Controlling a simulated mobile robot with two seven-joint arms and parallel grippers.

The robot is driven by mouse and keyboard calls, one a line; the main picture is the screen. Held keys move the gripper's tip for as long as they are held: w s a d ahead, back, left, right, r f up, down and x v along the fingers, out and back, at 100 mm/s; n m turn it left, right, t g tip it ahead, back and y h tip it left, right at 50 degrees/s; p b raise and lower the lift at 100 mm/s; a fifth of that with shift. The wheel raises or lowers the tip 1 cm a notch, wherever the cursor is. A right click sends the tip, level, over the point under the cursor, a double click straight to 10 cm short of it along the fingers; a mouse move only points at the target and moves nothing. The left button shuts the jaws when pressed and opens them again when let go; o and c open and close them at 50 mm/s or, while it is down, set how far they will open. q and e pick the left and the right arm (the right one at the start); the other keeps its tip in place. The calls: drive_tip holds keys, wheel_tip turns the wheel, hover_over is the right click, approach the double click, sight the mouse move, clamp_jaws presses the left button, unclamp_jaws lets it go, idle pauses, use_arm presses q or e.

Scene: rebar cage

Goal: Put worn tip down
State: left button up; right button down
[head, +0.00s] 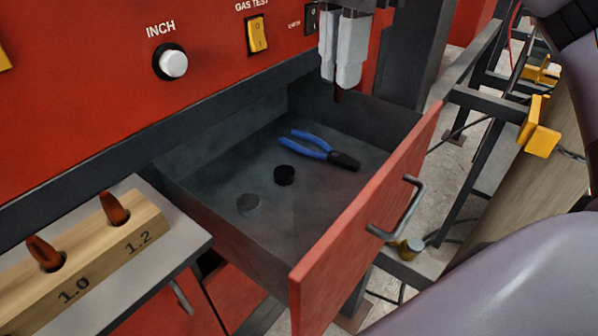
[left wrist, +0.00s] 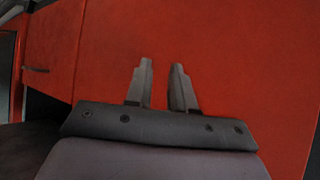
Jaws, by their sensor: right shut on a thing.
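My right gripper (head: 342,82) comes down from the top of the head view, over the back of the open drawer (head: 369,222). It is shut on a small dark brown piece, the worn tip (head: 338,96), whose lower end shows just below the fingertips. The rest of the tip is hidden between the fingers. My left gripper (left wrist: 160,85) shows in the left wrist view with its fingers apart and nothing between them, in front of a plain red panel (left wrist: 240,70). It is not seen in the head view.
A wooden block (head: 110,245) marked 1.0 and 1.2 holds two copper-coloured tips at the left. The drawer's front left floor is clear.

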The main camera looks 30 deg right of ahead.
sight(340, 101)
drive_tip(key=shift+f+b, duration=3.05)
drive_tip(key=shift+f, duration=7)
drive_tip(key=c, duration=1.5)
unclamp_jaws()
drive_tip(key=shift+f, duration=0.1)
drive_tip(key=o, duration=0.4)
wheel_tip(340, 101, up, 12)
drive_tip(key=p, duration=0.3)
drive_tip(key=shift+r, duration=0.2)
